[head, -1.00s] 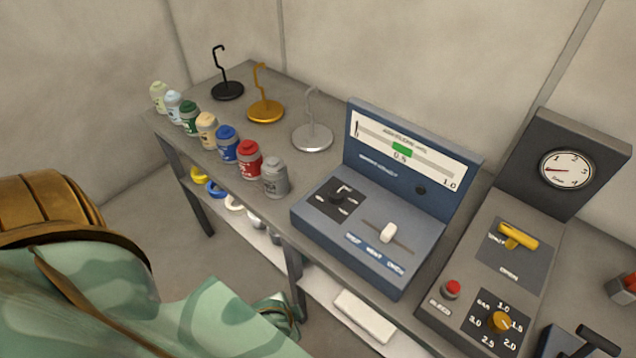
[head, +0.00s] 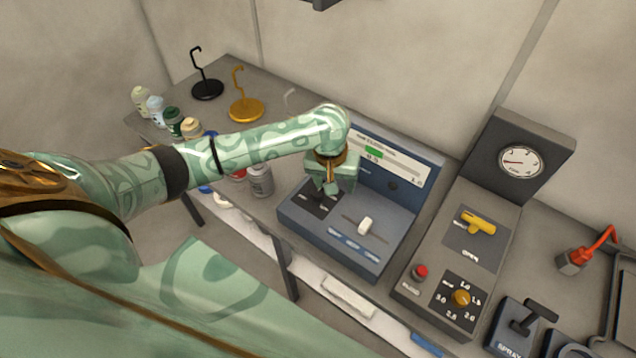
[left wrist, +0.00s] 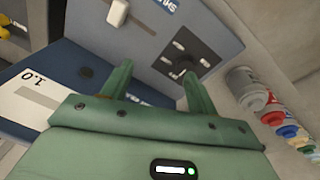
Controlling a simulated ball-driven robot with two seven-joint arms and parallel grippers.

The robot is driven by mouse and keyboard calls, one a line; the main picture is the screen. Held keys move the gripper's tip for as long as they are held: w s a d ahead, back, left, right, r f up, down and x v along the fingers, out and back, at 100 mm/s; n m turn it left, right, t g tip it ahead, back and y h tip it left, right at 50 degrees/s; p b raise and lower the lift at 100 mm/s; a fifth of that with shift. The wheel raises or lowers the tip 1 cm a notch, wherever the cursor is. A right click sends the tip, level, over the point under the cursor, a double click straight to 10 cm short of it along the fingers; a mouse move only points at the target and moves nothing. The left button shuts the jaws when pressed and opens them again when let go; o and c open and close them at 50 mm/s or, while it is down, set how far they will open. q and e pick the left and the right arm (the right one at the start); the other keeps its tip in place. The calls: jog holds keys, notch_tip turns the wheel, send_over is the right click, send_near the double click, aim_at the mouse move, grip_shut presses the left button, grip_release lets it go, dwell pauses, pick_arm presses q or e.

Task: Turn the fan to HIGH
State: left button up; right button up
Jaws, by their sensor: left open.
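The blue console (head: 335,245) stands on the bench with an upright display panel. A dark plate (head: 308,196) on its left side carries a small black knob with pale marks around it. In the left wrist view the knob (left wrist: 181,71) and the pale marks on its plate (left wrist: 187,50) show, but the labels are too small to read. My left gripper (head: 324,188) is over this plate and partly hides the knob in the head view. Its two fingers (left wrist: 158,84) are apart, with the knob beyond them near the right finger. I cannot tell whether they touch it.
A white slider (head: 365,226) sits right of the plate. A grey console (head: 445,255) with a yellow lever (head: 478,222), red button (head: 420,272) and orange knob (head: 461,298) stands further right. Several paint jars, including a grey jar (head: 261,181), stand left of the blue console.

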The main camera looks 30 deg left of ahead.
pick_arm(q)
jog(key=w+a+r+n+g, duration=0.1)
jog(key=w+a+r+n, duration=0.1)
jog(key=a+r+n, duration=0.3)
jog(key=b, duration=0.5)
send_near(318, 191)
jog(key=shift+y, duration=0.3)
jog(key=f, duration=0.8)
jog(key=shift+w+d, duration=0.1)
jog(key=shift+d, duration=0.15)
jog(key=shift+f, duration=0.5)
